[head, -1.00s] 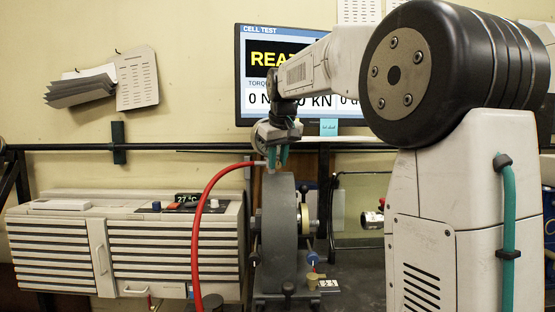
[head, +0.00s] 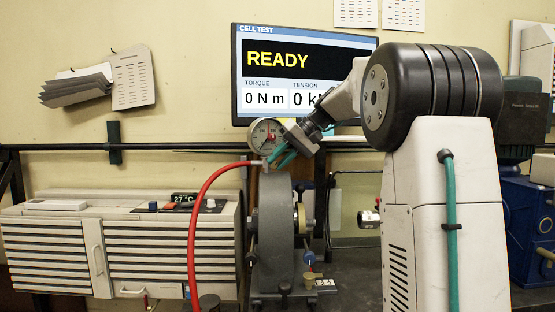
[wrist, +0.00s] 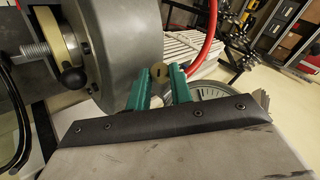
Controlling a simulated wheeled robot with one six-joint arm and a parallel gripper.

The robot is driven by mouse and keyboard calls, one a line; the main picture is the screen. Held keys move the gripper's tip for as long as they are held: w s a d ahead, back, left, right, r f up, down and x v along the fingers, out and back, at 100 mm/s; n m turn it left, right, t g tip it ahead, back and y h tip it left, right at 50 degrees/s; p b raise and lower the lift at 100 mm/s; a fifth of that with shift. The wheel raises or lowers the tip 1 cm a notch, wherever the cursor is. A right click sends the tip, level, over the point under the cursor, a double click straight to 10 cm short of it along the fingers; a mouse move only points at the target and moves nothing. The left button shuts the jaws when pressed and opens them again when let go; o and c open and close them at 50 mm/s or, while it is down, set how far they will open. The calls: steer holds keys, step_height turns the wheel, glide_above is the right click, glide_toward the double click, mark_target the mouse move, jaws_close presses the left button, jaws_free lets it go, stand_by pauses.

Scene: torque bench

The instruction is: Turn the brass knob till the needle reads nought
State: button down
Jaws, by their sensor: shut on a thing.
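A round white dial gauge (head: 266,134) stands on top of the grey round housing (head: 275,225) in the head view. A reddish needle shows near the middle of its face, but the scale is too small to read. My gripper (head: 272,160) reaches down from the right at a slant, its teal fingers just below the dial. In the wrist view the small brass knob (wrist: 159,73), with a dark slot, sits between the fingertips of my gripper (wrist: 159,82), which is shut on it. Part of the dial (wrist: 211,91) shows behind the right finger there.
A red hose (head: 195,220) arches up to the gauge from the left. A vented cabinet (head: 120,245) stands left of the housing. A screen (head: 305,75) behind reads READY, torque 0 N m. A black-handled lever (wrist: 73,77) sticks out beside the housing in the wrist view.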

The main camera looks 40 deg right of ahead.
steer(key=y, duration=0.2)
steer(key=m+t+y, duration=0.1)
steer(key=f+y, duration=0.1)
steer(key=y, duration=0.1)
steer(key=shift+d+t+y, duration=0.3)
steer(key=shift+d, duration=0.05)
steer(key=shift+m, duration=0.3)
steer(key=c, duration=1.3)
jaws_free()
steer(key=shift+o, duration=0.2)
